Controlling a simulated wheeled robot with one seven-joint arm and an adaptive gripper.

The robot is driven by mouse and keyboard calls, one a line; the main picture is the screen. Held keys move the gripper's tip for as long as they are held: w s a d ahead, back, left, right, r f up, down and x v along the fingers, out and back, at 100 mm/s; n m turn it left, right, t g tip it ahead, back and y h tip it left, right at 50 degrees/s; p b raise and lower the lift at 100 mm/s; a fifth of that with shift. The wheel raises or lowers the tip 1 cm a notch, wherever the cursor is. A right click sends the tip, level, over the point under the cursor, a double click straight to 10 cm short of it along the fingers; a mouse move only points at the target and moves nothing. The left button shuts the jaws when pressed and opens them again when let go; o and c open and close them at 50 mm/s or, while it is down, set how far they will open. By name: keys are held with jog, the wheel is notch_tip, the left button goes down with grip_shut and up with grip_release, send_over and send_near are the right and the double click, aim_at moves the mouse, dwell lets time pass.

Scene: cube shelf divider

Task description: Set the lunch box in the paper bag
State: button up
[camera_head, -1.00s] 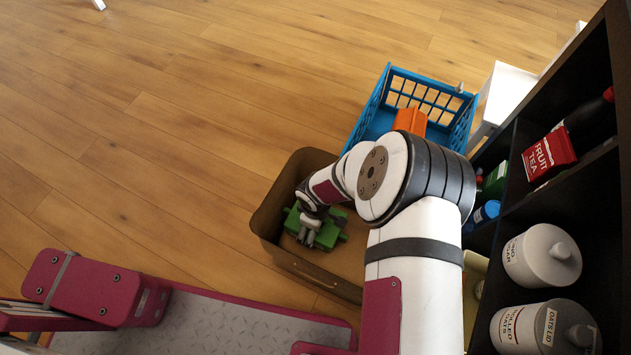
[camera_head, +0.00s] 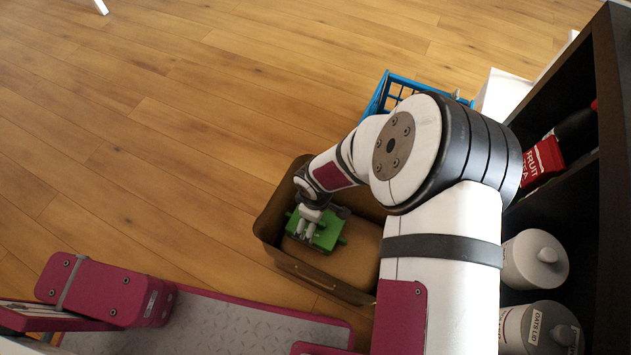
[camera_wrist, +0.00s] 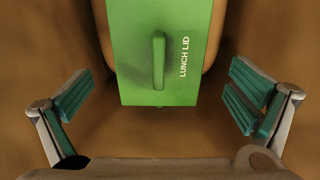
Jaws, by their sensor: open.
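The green lunch box (camera_head: 322,232) lies inside the brown paper bag (camera_head: 274,250), toward the bag's left end in the head view. In the wrist view the lunch box (camera_wrist: 190,60) shows its top with a handle and the words "LUNCH LID". Brown bag surfaces (camera_wrist: 40,110) surround it there. My gripper (camera_head: 312,228) is over the lunch box in the head view. In the wrist view my gripper (camera_wrist: 160,105) is open, its fingers spread wide on both sides, apart from the box. The right part of the bag is partly hidden by my arm.
A blue crate (camera_head: 378,98) stands behind the bag, mostly hidden by my arm. A dark shelf (camera_head: 590,210) on the right holds white canisters (camera_head: 535,260) and a red fruit tea box (camera_head: 543,160). A white object (camera_head: 500,95) stands beside it.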

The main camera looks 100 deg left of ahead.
jog(key=shift+r, duration=1.1)
